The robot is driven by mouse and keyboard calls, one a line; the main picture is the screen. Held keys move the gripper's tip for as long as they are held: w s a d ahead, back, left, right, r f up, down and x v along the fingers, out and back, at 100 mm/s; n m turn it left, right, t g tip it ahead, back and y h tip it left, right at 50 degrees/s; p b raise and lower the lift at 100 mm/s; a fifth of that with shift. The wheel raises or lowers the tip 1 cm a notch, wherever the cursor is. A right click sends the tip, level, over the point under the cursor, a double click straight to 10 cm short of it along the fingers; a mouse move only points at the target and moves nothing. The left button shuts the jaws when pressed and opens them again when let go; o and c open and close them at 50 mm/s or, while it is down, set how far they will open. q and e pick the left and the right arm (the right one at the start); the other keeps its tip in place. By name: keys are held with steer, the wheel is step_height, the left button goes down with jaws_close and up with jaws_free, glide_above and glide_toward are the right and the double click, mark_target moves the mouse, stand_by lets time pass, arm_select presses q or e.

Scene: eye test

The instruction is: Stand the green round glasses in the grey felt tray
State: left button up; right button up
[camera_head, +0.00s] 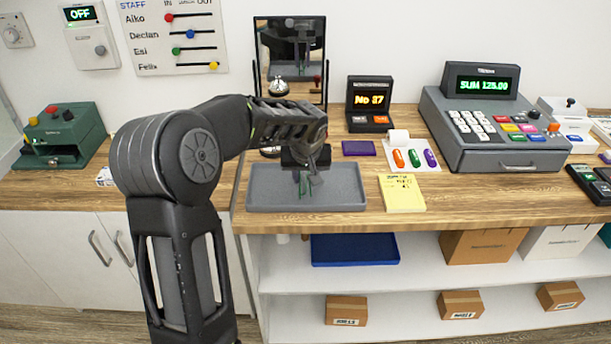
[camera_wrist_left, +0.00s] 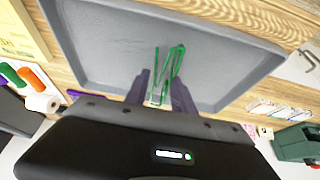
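The green round glasses (camera_wrist_left: 172,65) are between the two fingers of my left gripper (camera_wrist_left: 162,82), which look closed on them. They appear folded and seen nearly edge-on, pointing toward the tray floor. My right gripper is not in view.
A mirror (camera_head: 260,68) stands behind the tray. A yellow notepad (camera_head: 402,193) and purple pad (camera_head: 358,148) lie to its right. The number display (camera_head: 369,100) and cash register (camera_head: 490,125) stand farther right. A green device (camera_head: 62,135) stands at left.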

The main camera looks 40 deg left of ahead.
arm_select(q)
steer(key=o, duration=0.4)
steer(key=shift+o, duration=0.2)
steer(key=shift+r, duration=0.35)
steer(key=b+v, duration=0.1)
steer(key=v, duration=1)
steer(key=shift+s+d+r, duration=0.2)
steer(key=shift+s+r, duration=0.05)
